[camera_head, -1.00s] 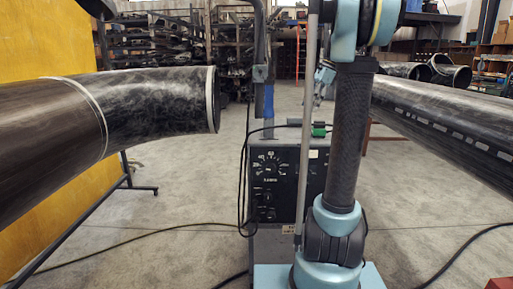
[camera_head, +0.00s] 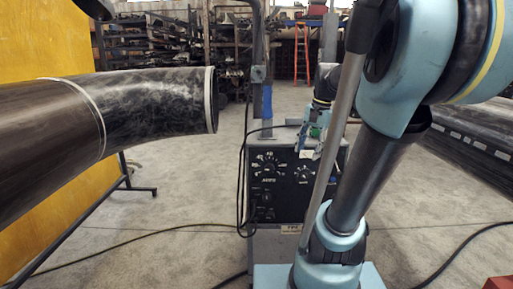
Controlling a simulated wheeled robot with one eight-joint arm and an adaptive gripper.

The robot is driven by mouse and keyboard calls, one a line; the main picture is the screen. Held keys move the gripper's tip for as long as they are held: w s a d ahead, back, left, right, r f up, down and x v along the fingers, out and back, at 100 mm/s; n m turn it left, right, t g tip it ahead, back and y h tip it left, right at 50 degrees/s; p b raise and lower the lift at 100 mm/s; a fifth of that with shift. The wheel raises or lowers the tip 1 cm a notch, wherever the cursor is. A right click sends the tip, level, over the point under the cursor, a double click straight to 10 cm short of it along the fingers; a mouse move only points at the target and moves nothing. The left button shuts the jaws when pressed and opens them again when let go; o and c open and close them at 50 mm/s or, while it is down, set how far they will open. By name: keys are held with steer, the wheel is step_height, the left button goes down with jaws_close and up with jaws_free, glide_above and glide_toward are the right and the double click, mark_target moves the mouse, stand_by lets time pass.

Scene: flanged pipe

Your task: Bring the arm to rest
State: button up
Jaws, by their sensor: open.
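My arm (camera_head: 375,180) rises from its light blue base at the bottom and leans to the right, with its large elbow joint at the upper right. My gripper (camera_head: 309,146) is small in the picture, beyond the upright arm link, and points down in front of the upper part of the welding machine. It is open, and I see nothing between its fingers. Part of the wrist is hidden behind the arm.
A dark bent pipe (camera_head: 155,103) with a pale end ring stands at the left, before a yellow panel (camera_head: 45,45). A control box with dials (camera_head: 285,185) stands behind my arm. Another long pipe (camera_head: 475,135) lies right. Cables cross the open concrete floor.

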steer(key=s+f+n+t+h, duration=0.1)
steer(key=s+f+n+h, duration=0.1)
steer(key=s+f+n, duration=0.6)
steer(key=s+f, duration=0.5)
steer(key=f, duration=0.4)
steer(key=shift+s+d, duration=0.2)
steer(key=shift+s, duration=0.15)
steer(key=shift+w+f, duration=0.15)
steer(key=shift+w, duration=0.25)
